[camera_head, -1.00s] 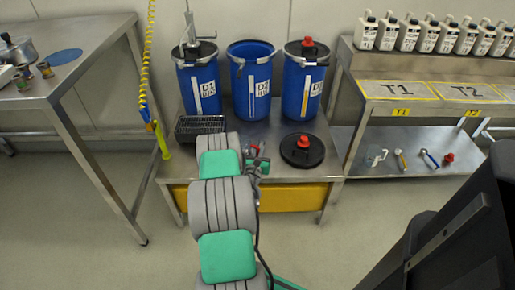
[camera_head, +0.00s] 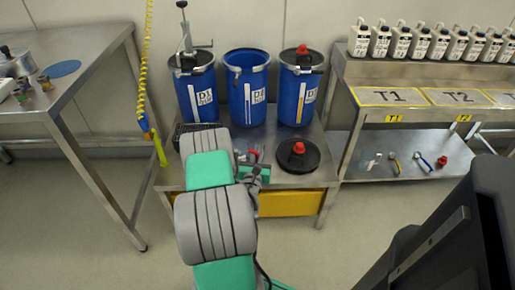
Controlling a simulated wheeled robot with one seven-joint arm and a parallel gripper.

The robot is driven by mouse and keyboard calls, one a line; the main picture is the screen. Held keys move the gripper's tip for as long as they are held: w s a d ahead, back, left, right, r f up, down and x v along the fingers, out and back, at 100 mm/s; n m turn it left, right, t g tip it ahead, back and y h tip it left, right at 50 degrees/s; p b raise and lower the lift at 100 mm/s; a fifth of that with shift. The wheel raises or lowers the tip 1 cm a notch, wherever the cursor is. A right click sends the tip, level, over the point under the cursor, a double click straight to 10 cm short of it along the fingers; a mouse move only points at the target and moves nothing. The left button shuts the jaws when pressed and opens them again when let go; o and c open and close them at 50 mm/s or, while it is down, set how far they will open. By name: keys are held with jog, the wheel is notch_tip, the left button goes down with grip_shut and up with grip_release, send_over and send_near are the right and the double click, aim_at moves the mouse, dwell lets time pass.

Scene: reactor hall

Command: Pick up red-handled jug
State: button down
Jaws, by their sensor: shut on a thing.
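My gripper (camera_head: 254,170) is at the steel bench with the blue drums, mostly hidden behind my grey and green arm. A small red part, which looks like the handle of the red-handled jug (camera_head: 253,155), shows right at the gripper. My gripper is shut on it. The jug's body is hidden, and I cannot tell whether it touches the bench top.
Three blue drums (camera_head: 246,93) stand behind the gripper. A black lid with a red cap (camera_head: 299,156) lies to its right. A dark wire rack (camera_head: 185,128) is partly behind my arm. A yellow coiled hose (camera_head: 147,75) hangs at left. A shelf with tools (camera_head: 395,170) is at right.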

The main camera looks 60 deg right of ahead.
jog(key=shift+s+a+r, duration=0.4)
jog(key=shift+s+a, duration=0.05)
jog(key=shift+a, duration=0.3)
jog(key=shift+s+a+r, duration=0.4)
jog(key=shift+s+a, duration=0.05)
jog(key=shift+a, duration=0.25)
jog(key=shift+s+a+r, duration=0.4)
jog(key=shift+s+a, duration=0.05)
jog(key=shift+a, duration=0.3)
